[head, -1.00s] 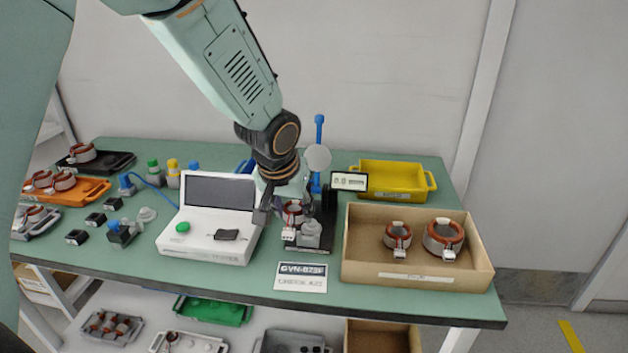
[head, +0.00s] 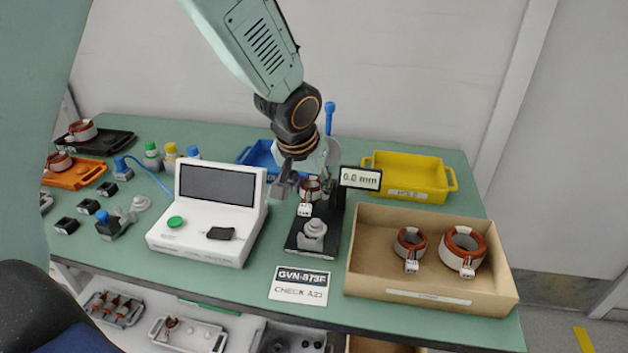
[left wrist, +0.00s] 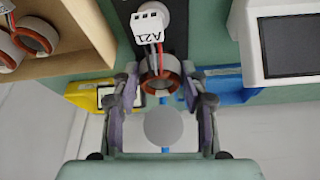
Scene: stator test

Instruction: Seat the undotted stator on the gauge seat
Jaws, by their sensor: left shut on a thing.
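My left gripper (head: 298,184) is shut on a copper-and-grey stator (head: 311,187), held above the back part of the gauge. In the left wrist view the stator (left wrist: 160,76) sits between the two fingers (left wrist: 160,90), its wires leading to a white connector marked A21 (left wrist: 150,28). The grey gauge seat (head: 313,232) stands bare on the gauge's black base (head: 312,250), in front of and below the stator. In the left wrist view the seat (left wrist: 172,14) is partly behind the connector. I cannot make out any dot on the held stator. My right gripper is not in view.
A gauge display (head: 360,178) reads 0.0 mm. A white tester (head: 210,222) stands left of the gauge. A cardboard box (head: 400,287) with two stators stands right, a yellow tray (head: 410,190) behind it. A card (head: 299,286) reading CHECK A21 lies in front.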

